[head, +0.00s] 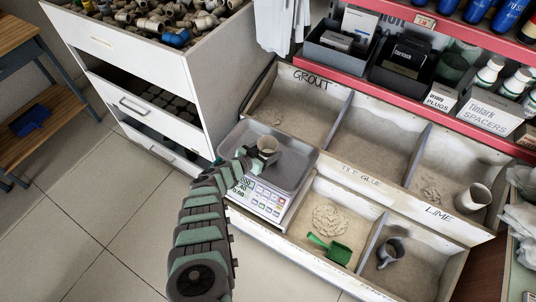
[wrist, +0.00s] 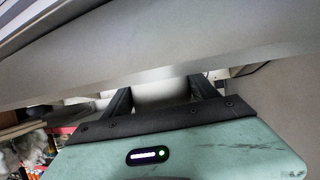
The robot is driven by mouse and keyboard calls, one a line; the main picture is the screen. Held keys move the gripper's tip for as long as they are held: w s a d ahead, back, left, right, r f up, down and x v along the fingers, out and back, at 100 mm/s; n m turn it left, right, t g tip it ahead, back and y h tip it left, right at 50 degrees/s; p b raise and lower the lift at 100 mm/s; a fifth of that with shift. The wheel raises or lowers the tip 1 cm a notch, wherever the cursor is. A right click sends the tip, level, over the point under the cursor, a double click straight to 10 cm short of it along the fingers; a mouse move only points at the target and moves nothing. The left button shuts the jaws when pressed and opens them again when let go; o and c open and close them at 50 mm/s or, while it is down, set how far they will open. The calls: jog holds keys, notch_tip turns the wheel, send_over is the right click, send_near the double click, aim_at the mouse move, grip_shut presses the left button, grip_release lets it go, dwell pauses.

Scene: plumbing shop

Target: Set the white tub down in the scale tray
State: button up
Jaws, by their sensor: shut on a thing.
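The white tub (head: 267,144) is a small, open-topped cup. In the head view it appears within the outline of the grey scale tray (head: 298,172), near its middle and back. My gripper (head: 255,152) reaches in from the left and is shut on the tub. In the wrist view the tub's pale side (wrist: 160,94) shows between my two dark fingers (wrist: 161,97). The tub looks roughly upright. Its base is hidden, so I cannot tell whether it touches the tray. The tray sits on a white scale (head: 258,196) with a lit display.
A white drawer cabinet (head: 140,70) stands at the left. A red-edged shelf (head: 400,95) runs behind.

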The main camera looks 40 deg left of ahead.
jog(key=shift+f, duration=0.6)
jog(key=shift+r, duration=0.2)
jog(key=shift+f, duration=0.2)
jog(key=o, duration=1.5)
jog(key=shift+o, duration=0.2)
jog(key=shift+r, duration=0.15)
jog(key=shift+s+r+p, duration=0.1)
jog(key=shift+r+p, duration=0.15)
jog(key=shift+p, duration=0.1)
jog(key=p+v, duration=0.8)
jog(key=v, duration=0.3)
jog(key=shift+s, duration=0.4)
